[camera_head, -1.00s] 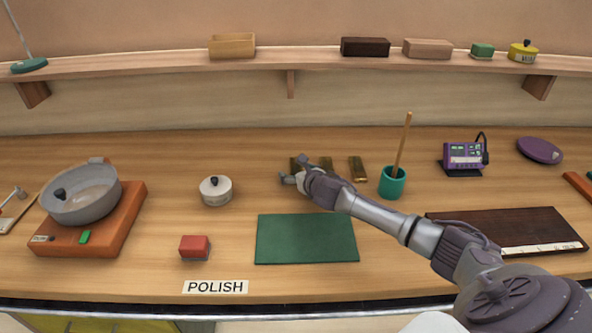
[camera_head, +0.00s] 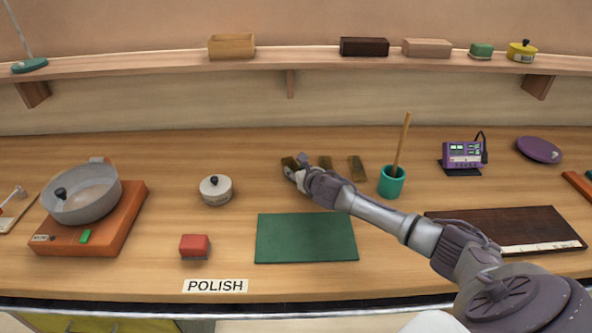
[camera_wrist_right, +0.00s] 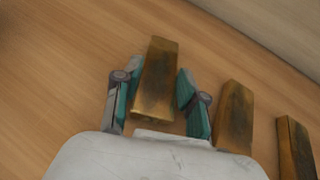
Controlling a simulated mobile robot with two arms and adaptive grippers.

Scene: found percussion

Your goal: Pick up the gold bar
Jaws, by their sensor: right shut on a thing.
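Three gold bars lie in a row on the wooden bench, tarnished brown-gold. My right gripper (camera_head: 296,169) is shut on the left gold bar (camera_head: 288,162), and the gripper partly hides it. In the right wrist view this bar (camera_wrist_right: 157,72) stands between the two teal-padded fingers of the gripper (camera_wrist_right: 157,90). The middle gold bar (camera_head: 325,161) and the right gold bar (camera_head: 357,169) lie to the right, clear of the fingers. I cannot tell any gap between the held bar and the bench. My left gripper is not in view.
A green mat (camera_head: 305,240) lies in front of my right gripper. A white lidded pot (camera_head: 216,190) stands to the left. A teal cup (camera_head: 391,184) with a wooden stick stands right of the bars. A red block (camera_head: 195,246) sits near the POLISH label (camera_head: 216,286).

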